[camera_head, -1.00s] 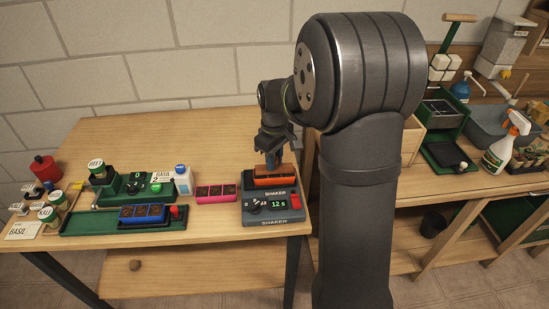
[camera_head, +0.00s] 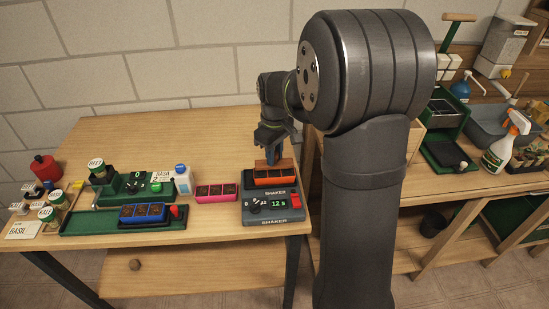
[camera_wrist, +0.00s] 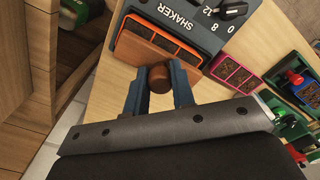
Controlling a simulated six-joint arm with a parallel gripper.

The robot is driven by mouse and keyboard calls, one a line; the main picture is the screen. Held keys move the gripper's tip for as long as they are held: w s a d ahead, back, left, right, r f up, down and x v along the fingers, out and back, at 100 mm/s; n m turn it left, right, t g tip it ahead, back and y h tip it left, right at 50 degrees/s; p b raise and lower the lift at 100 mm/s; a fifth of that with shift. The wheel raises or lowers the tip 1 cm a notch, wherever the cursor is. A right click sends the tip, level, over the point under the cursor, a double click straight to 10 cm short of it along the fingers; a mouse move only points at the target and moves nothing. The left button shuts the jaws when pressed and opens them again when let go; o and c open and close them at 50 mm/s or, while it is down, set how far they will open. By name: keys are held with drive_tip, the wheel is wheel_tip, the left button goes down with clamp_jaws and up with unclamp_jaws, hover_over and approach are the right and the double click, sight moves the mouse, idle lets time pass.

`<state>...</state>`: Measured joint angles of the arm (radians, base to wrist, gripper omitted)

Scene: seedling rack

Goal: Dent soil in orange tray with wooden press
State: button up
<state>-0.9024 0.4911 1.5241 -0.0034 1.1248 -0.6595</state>
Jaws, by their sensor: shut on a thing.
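The orange tray (camera_head: 276,182) with dark soil cells sits on the grey shaker (camera_head: 270,205) near the table's right end. My gripper (camera_head: 271,156) is shut on the knob of the wooden press, just behind and above the tray. The press (camera_head: 276,166) is a brown board with a round knob; the wrist view shows the knob (camera_wrist: 160,79) between my two fingers. There, the board covers part of the tray, and soil cells show beyond it. I cannot tell whether the board touches the soil or how dented the soil is.
A pink tray (camera_head: 216,197) stands just left of the shaker. Further left are a white bottle (camera_head: 182,180), a blue tray (camera_head: 144,217) on a green base, and several seed jars. A second bench with a spray bottle (camera_head: 506,142) stands right. The table's back is clear.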

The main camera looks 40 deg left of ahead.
drive_tip(key=shift+r, duration=3)
drive_tip(key=w+d+f+m, duration=0.4)
drive_tip(key=w+d, duration=0.1)
drive_tip(key=d, duration=0.4)
drive_tip(key=w+d+f+m, duration=0.4)
drive_tip(key=w+d+f, duration=0.15)
drive_tip(key=d, duration=0.35)
drive_tip(key=w+d+f+m, duration=0.1)
drive_tip(key=d+f+m, duration=0.25)
drive_tip(key=d, duration=0.55)
drive_tip(key=w+d+f+m, duration=0.15)
drive_tip(key=d+m, duration=0.25)
drive_tip(key=d, duration=0.4)
drive_tip(key=w+d+f+m, duration=0.2)
drive_tip(key=d+f, duration=0.3)
drive_tip(key=f, duration=0.6)
drive_tip(key=shift+w+d+f, duration=0.15)
drive_tip(key=shift+w+d, duration=0.25)
drive_tip(key=shift+w, duration=0.3)
drive_tip(key=shift+m, duration=0.25)
